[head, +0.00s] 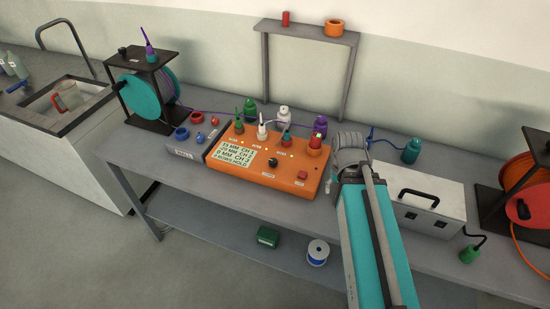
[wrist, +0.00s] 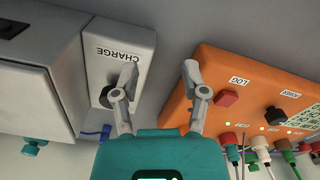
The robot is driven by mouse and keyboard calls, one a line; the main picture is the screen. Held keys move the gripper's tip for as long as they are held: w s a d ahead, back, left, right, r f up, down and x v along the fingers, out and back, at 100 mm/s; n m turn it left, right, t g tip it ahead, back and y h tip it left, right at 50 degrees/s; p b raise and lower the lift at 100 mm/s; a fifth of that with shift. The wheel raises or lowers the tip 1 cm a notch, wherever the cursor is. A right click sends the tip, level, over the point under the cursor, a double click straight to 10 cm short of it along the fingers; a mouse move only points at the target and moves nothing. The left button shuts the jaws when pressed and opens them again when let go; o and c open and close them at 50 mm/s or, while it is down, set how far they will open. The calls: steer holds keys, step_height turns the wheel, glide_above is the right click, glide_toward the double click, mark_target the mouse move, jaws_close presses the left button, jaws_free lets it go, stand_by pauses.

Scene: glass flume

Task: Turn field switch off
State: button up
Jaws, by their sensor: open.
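No label reading "field" is legible. The orange control box (head: 245,172) has a black rotary knob (head: 272,162) and a red square button (head: 302,175). A grey unit (wrist: 108,38) marked CHARGE has a dark round control (wrist: 107,97), partly behind my left finger. My gripper (wrist: 159,76) is open and empty between this unit and the orange box. In the head view my arm hides the CHARGE unit and most of the gripper.
Several coloured plugs (head: 262,131) line the orange box's back edge. A grey box with coloured rings (head: 182,133) stands left of it. A white box with a black handle (head: 440,205) stands right of my arm.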

steer(key=shift+o, duration=1.5)
steer(key=shift+w+a+r, duration=0.15)
step_height(320, 180, up, 12)
steer(key=m+p, duration=0.1)
steer(key=p, duration=1.1)
glide_above(273, 161)
steer(key=shift+f, duration=0.4)
step_height(273, 161, down, 13)
steer(key=b, duration=1.3)
steer(key=shift+f+b, duration=0.15)
steer(key=shift+b, duration=0.25)
